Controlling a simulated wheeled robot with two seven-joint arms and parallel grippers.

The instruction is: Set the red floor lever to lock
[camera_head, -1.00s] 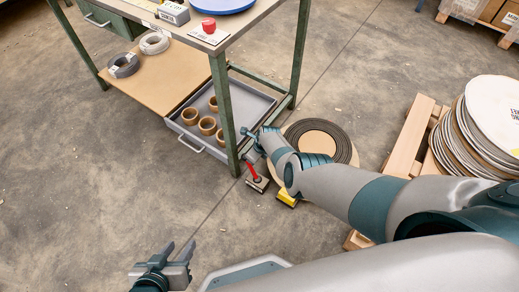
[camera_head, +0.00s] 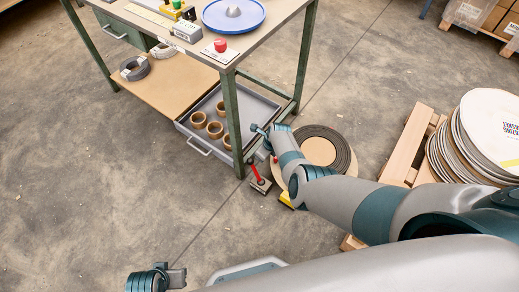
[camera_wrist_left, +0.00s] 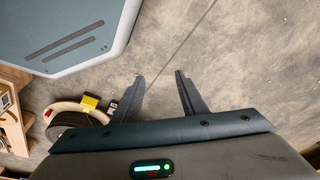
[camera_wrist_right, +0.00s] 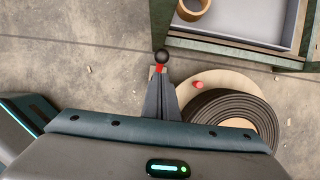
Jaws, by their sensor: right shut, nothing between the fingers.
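The red floor lever (camera_head: 255,172) rises from a small base plate (camera_head: 261,187) on the floor beside the bench's front right leg. In the head view the right gripper (camera_head: 262,133) is above the lever. My left gripper (camera_wrist_left: 161,78) is open and empty, over bare floor, away from the lever. The lock marking is not readable.
A yellow block (camera_head: 286,200) sits beside the lever. A coiled dark roll on a round board (camera_head: 316,150) and a wooden pallet (camera_head: 407,150) lie to the right. The bench leg (camera_head: 234,125) and a grey tray with rings (camera_head: 183,127) stand close by. Floor at left is clear.

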